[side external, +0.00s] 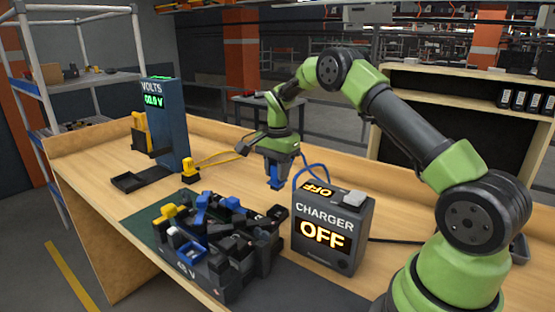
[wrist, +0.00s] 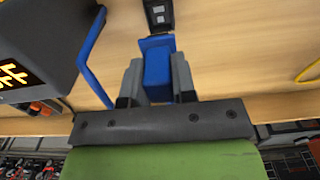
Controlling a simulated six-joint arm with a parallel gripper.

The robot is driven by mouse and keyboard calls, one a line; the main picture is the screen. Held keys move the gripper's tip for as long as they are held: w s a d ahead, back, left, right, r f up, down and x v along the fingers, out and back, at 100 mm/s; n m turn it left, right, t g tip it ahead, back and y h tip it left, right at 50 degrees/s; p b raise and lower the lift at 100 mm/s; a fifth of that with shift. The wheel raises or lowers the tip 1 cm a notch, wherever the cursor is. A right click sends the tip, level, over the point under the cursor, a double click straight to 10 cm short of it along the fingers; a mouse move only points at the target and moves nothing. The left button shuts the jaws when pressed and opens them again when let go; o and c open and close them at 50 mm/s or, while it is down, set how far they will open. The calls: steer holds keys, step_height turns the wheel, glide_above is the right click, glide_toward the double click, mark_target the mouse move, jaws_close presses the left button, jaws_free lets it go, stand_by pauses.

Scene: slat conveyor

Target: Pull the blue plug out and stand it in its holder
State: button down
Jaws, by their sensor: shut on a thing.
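The blue plug (side external: 275,184) is between the fingers of my gripper (side external: 277,174), to the left of the charger (side external: 323,232). In the wrist view the blue plug (wrist: 157,66) fills the gap between the two grey fingers of my gripper (wrist: 157,75). A blue cable (side external: 314,167) arches beside the charger; its join to the plug is not clear. A small black piece with two pale squares (wrist: 159,15) lies just beyond the plug in the wrist view. I cannot tell whether it is the holder, or whether the plug touches it.
A blue voltmeter post (side external: 168,128) and a black tray (side external: 128,181) stand at the left. A yellow connector (side external: 190,171) with a yellow cable lies nearby. The charger display reads OFF.

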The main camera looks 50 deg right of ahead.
mark_target(278, 190)
steer(key=shift+f, duration=2.9)
steer(key=shift+f, duration=1.05)
steer(key=c, duration=0.8)
jaws_free()
steer(key=shift+c, duration=0.2)
step_height(278, 190, up, 9)
steer(key=shift+r, duration=0.45)
